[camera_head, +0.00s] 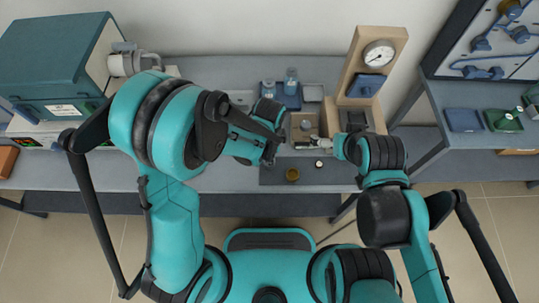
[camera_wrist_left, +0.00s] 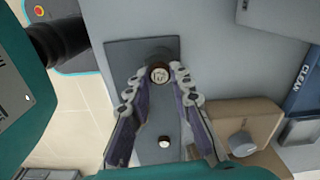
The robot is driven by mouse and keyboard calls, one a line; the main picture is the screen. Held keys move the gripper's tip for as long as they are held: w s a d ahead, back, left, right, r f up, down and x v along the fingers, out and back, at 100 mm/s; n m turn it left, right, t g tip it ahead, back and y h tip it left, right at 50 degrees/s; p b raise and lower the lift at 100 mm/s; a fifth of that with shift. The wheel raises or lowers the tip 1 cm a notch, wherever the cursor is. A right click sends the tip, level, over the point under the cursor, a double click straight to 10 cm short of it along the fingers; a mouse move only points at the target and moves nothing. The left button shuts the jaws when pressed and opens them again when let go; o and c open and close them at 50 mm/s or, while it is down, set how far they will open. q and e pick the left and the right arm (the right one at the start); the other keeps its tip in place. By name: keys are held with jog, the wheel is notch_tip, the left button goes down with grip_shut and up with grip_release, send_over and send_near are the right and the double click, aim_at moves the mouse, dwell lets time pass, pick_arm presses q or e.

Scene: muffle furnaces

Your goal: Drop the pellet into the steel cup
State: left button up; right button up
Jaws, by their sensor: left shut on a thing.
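My left gripper (camera_wrist_left: 160,70) is shut on a small dark round thing (camera_wrist_left: 159,75) with a brown rim and a pale marked face, above the dark mat (camera_wrist_left: 118,60). I cannot tell surely what it is. In the head view my left gripper (camera_head: 272,157) is over the mat's left end, its fingertips mostly hidden. A small white round piece, perhaps the pellet (camera_wrist_left: 165,142), lies on the mat; it also shows in the head view (camera_head: 319,163). A round brass-coloured cup (camera_head: 292,174) stands on the mat's front part. My right gripper (camera_head: 325,144) is behind the white piece, its jaws unclear.
A teal furnace (camera_head: 60,65) stands at the back left. Two bottles (camera_head: 291,82) stand at the back. A wooden stand with a dial gauge (camera_head: 379,53) is at the back right. The bench front (camera_head: 225,178) left of the mat is clear.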

pick_arm(q)
jog(key=o, duration=0.8)
jog(key=shift+c, duration=0.2)
notch_tip(320, 180, up, 12)
dwell(0.6)
